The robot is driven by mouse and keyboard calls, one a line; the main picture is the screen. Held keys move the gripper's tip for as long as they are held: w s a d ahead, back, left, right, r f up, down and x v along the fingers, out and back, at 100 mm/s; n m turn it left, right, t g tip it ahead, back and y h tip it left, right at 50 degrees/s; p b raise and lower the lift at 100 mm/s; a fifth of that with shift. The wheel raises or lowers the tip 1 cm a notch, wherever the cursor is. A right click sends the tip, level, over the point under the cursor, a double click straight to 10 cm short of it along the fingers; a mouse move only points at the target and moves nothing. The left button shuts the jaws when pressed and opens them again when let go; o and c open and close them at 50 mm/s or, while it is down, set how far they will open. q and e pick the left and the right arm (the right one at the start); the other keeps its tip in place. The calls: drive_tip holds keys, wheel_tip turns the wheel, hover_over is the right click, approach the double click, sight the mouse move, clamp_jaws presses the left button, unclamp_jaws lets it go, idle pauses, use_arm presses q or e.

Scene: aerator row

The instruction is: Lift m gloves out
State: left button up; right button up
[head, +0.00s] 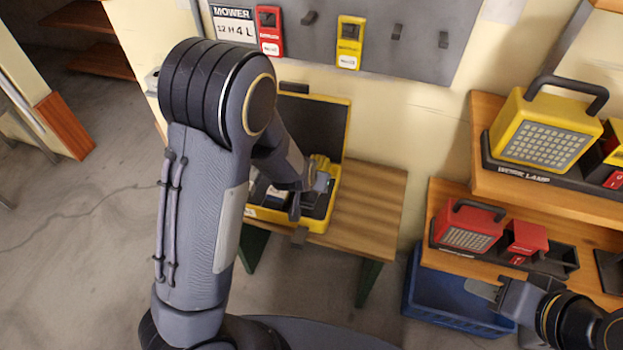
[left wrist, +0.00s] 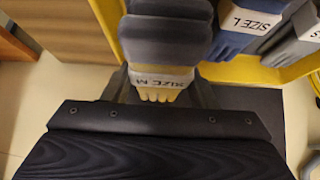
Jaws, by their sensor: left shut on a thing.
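The M gloves (left wrist: 165,40), a grey bundle with a white SIZE M band and yellowish end, sit between the two fingers of my left gripper (left wrist: 160,90). The gripper is shut on them. In the head view my left gripper (head: 307,197) is over the open yellow case (head: 335,200), partly hidden by my arm. I cannot tell whether the gloves still touch the case. Blue L gloves (left wrist: 232,35) and another grey pair (left wrist: 298,45) lie beside them in the case. My right gripper (head: 485,290) is in front of the right shelf, away from the case; its opening is unclear.
The case stands on a small wooden table (head: 375,210), with bare wood at its right. A tool board (head: 400,30) hangs behind. At right are shelves with a yellow work lamp (head: 545,130) and a red lamp (head: 467,228); a blue crate (head: 440,305) is below.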

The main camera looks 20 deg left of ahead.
use_arm(q)
drive_tip(key=shift+r+p, duration=1.65)
drive_tip(key=shift+r, duration=0.45)
drive_tip(key=shift+f, duration=0.1)
